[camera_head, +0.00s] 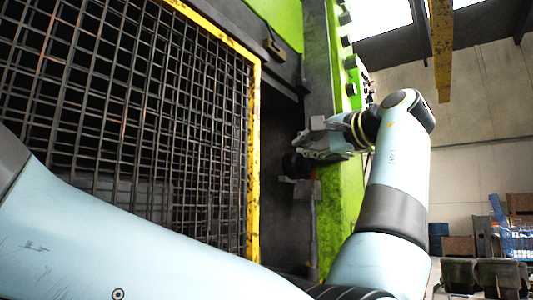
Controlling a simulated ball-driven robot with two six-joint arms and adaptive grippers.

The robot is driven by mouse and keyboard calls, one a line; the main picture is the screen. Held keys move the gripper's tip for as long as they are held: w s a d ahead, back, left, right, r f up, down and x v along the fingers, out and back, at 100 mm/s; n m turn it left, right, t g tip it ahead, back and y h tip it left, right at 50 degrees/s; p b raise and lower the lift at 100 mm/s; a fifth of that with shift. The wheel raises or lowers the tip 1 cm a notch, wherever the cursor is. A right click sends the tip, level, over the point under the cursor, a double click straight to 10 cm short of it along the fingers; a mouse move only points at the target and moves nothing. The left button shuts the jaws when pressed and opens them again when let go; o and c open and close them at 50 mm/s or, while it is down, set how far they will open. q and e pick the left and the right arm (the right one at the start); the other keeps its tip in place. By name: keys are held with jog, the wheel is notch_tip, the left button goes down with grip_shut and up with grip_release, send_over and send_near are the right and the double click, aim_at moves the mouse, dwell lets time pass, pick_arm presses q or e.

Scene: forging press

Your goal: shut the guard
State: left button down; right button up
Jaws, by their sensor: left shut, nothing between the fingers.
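The guard (253,165) is a dark wire mesh in a worn yellow frame, filling the left of the head view. A dark gap shows between its right upright and the green press column, so it stands partly open. My left gripper (303,149) is shut and empty. It points left, in front of the dark gap near the green column, to the right of the guard's yellow edge and apart from it in the picture. My left arm hides the guard's lower part. My right gripper is not in view.
The green press column (345,195) rises behind my left gripper, with a dark bracket (300,188) just below the gripper. A dark latch-like part (273,48) sits above the guard's frame.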

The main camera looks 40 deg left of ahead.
pick_arm(q)
jog(key=s+a+p, duration=0.1)
jog(key=a+p, duration=0.3)
jog(key=a, duration=0.5)
jog(key=shift+s, duration=0.4)
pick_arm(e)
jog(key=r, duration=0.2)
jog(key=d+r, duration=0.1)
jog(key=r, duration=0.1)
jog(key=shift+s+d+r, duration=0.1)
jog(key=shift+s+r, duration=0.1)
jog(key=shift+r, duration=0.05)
pick_arm(q)
jog(key=shift+d, duration=0.1)
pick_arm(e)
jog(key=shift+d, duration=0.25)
